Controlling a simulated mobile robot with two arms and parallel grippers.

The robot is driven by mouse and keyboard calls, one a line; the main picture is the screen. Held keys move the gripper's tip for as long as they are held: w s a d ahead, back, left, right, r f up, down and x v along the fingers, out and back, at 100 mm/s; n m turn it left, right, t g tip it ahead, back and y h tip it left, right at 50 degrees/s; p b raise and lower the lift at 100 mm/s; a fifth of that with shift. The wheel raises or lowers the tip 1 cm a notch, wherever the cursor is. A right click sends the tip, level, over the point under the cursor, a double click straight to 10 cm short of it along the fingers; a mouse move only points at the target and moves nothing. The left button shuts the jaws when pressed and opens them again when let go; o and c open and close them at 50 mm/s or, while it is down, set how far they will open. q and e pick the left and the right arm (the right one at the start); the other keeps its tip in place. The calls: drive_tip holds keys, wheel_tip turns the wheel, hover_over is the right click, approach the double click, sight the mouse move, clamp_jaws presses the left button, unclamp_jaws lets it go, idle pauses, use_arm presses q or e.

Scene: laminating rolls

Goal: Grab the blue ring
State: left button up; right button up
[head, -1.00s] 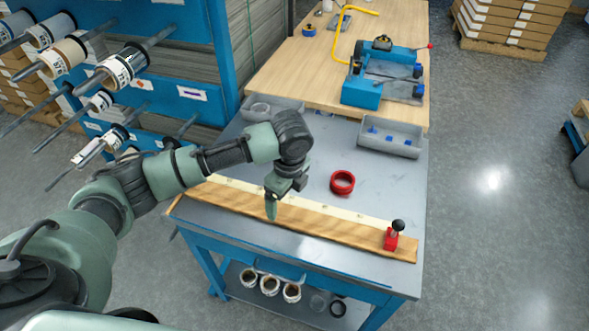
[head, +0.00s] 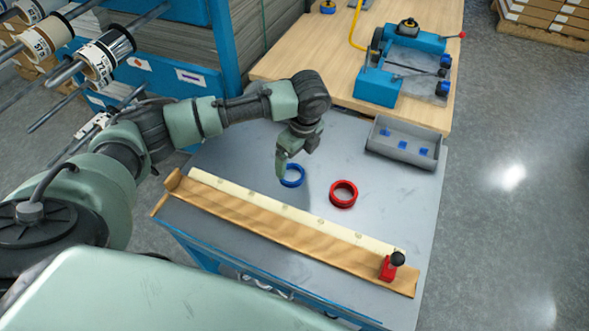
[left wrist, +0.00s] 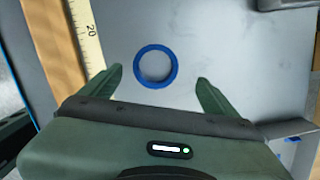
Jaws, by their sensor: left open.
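The blue ring (head: 292,175) lies flat on the grey table top (head: 232,150), just behind the wooden strip and left of a red ring. My left gripper (head: 287,166) is over the table right by the blue ring and hides part of its left side. In the left wrist view the whole blue ring (left wrist: 155,66) shows just beyond and between the fingertips of my left gripper (left wrist: 158,78). The fingers are spread wide and hold nothing. My right gripper is in neither view.
A red ring (head: 343,194) sits right of the blue one. A wooden strip with a ruler (head: 290,238) runs along the front, with a red, black-knobbed block (head: 391,266) at its right end. A grey tray (head: 405,146) and a blue machine (head: 378,84) stand behind.

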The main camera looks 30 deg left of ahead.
sight(291, 177)
use_arm(q)
drive_tip(key=shift+s+a+f+p, duration=0.1)
drive_tip(key=shift+s+f+p, duration=0.1)
drive_tip(key=shift+f, duration=0.25)
drive_tip(key=shift+s+a+f+p, duration=0.1)
drive_tip(key=shift+s+f+p, duration=0.1)
drive_tip(key=shift+f, duration=0.25)
wheel_tip(291, 177, down, 3)
drive_tip(key=shift+a+r, duration=0.1)
drive_tip(key=shift+w+f, duration=0.15)
drive_tip(key=shift+f, duration=0.3)
drive_tip(key=c, duration=1.4)
drive_tip(key=shift+c, duration=0.6)
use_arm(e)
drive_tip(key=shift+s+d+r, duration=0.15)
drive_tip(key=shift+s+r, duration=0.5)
